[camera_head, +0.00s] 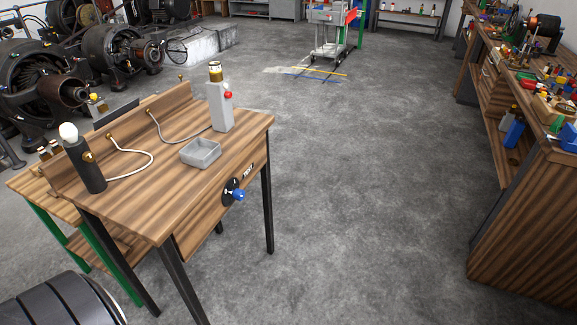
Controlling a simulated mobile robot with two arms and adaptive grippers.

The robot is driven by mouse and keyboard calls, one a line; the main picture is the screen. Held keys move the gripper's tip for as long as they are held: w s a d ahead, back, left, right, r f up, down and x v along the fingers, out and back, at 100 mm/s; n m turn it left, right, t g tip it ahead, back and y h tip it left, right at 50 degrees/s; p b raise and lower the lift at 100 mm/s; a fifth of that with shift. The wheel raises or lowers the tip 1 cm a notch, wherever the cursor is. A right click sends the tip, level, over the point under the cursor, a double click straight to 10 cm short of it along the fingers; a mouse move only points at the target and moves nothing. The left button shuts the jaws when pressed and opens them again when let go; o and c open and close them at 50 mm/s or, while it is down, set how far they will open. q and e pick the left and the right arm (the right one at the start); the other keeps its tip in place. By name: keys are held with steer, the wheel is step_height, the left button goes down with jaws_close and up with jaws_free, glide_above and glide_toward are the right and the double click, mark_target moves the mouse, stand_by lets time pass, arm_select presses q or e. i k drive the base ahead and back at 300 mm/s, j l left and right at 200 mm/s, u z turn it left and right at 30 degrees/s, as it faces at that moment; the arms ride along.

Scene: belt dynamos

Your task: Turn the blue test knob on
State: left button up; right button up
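The blue test knob (238,195) sits on a round black plate (229,191) on the front face of a wooden table (165,207). A small dark label (248,171) with light lettering is beside it, up and to the right; the lettering is too small to read surely. The knob's turned position cannot be made out. On the table top stand a grey post with a red button (220,105), a black cylinder with a white bulb (82,160) and a small grey tray (201,153). Neither of my grippers shows in this view.
A cluttered wooden workbench (530,200) runs along the right side. Large dark dynamos (40,80) stand at the back left. A grey cart (330,35) stands at the far back. The grey floor (370,180) between table and workbench is clear.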

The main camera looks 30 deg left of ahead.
mark_target(239, 194)
steer(key=i+u, duration=0.25)
steer(key=i, duration=0.2)
steer(key=i+l+u, duration=0.25)
steer(key=i, duration=0.15)
steer(key=i+l+u, duration=0.3)
steer(key=i, duration=0.15)
steer(key=j, duration=0.1)
